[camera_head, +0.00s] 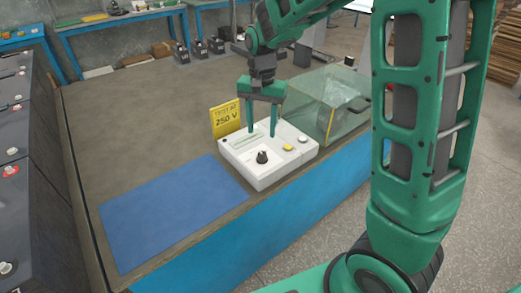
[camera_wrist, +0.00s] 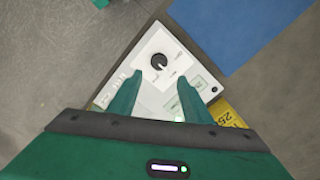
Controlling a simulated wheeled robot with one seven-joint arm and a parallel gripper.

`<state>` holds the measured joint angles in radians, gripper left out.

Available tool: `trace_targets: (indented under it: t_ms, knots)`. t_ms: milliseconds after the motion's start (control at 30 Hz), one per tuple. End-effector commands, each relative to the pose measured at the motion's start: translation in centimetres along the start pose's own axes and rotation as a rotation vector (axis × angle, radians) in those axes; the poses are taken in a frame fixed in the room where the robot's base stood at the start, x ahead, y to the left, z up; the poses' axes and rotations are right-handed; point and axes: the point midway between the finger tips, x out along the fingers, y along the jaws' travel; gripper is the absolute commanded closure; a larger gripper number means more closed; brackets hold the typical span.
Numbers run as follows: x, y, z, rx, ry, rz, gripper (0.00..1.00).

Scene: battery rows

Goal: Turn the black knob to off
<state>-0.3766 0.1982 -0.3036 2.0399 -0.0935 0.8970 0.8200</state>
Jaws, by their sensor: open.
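The black knob (camera_head: 262,157) stands on the top face of a white tester box (camera_head: 262,178) near the bench's front edge. In the wrist view the knob (camera_wrist: 159,61) is round with a pale pointer mark, and small labels too fine to read surround it. My gripper (camera_head: 262,134) points down over the box, behind the knob in the head view. Its two green fingers (camera_wrist: 156,80) are apart with nothing between them, and the knob lies just beyond the tips in the wrist view. I cannot tell the exact height of the tips above the box.
A yellow sign (camera_head: 226,118) reading 250 V stands behind the box. A clear-walled case (camera_head: 325,105) stands close at its right. A blue mat (camera_head: 170,210) lies bare at the left. Black batteries (camera_head: 15,150) line the far left. The grey bench top behind is mostly clear.

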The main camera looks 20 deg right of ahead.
Motion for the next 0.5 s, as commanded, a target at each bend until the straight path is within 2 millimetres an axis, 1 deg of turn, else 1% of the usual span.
trace_targets:
  t_ms: [300,500]
  knots:
    - [5.5,0.2,0.0,0.001,-0.003,0.004,0.55]
    - [8.3,0.3,0.0,0.001,-0.002,0.004,0.55]
